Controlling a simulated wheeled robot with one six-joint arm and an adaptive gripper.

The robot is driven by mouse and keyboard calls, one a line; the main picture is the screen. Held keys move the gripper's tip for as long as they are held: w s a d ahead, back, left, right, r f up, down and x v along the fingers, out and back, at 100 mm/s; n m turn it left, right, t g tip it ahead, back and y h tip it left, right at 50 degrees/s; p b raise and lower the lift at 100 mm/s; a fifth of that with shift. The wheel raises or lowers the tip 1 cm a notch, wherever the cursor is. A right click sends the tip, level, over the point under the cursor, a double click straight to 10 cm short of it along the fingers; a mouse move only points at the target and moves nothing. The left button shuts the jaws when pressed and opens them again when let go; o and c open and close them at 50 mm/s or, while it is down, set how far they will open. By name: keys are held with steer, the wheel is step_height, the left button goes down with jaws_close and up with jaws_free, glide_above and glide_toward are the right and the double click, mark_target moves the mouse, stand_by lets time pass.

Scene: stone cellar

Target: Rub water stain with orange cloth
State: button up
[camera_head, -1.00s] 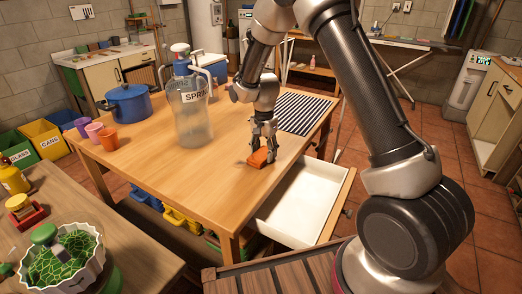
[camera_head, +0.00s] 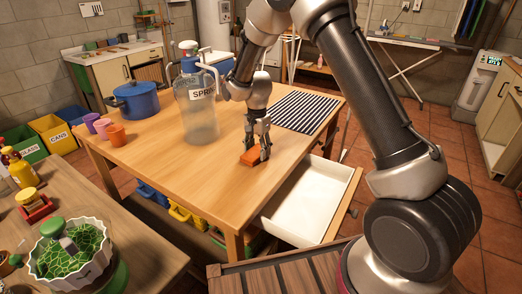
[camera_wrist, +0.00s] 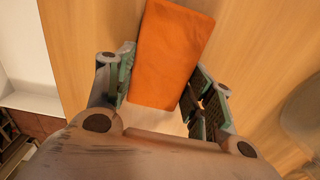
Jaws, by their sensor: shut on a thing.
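The orange cloth (camera_head: 253,159) is a folded block lying on or just above the wooden table (camera_head: 190,165), near its right front edge by the open drawer. My gripper (camera_head: 257,150) points down and is shut on the cloth. In the wrist view the cloth (camera_wrist: 172,50) lies between the two green-padded fingers of my gripper (camera_wrist: 160,85) and reaches forward past them. I cannot make out a water stain on the bare table top; the cloth and fingers hide the wood beneath them.
A striped mat (camera_head: 305,112) lies behind to the right. A blue pot (camera_head: 137,101) and several cups (camera_head: 116,135) stand at the left. An open white drawer (camera_head: 310,200) juts out at the right front. The table's front middle is clear.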

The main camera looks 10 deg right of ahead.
mark_target(249, 151)
steer(key=shift+w+a+r, duration=0.1)
steer(key=shift+w+a, duration=2.25)
steer(key=shift+s+a, duration=0.8)
steer(key=shift+s+d+f, duration=0.2)
steer(key=shift+s+d, duration=0.55)
steer(key=shift+s, duration=0.05)
steer(key=shift+s+d+f, duration=0.15)
steer(key=shift+s+d, duration=0.6)
steer(key=shift+s, duration=0.05)
steer(key=shift+s+d+r, duration=0.15)
steer(key=shift+s+d, duration=1)
steer(key=shift+s+d+r, duration=0.1)
steer(key=shift+s+d, duration=1)
steer(key=shift+d, duration=0.05)
steer(key=shift+r, duration=0.1)
steer(key=shift+w+r, duration=0.1)
steer(key=shift+r, duration=2.85)
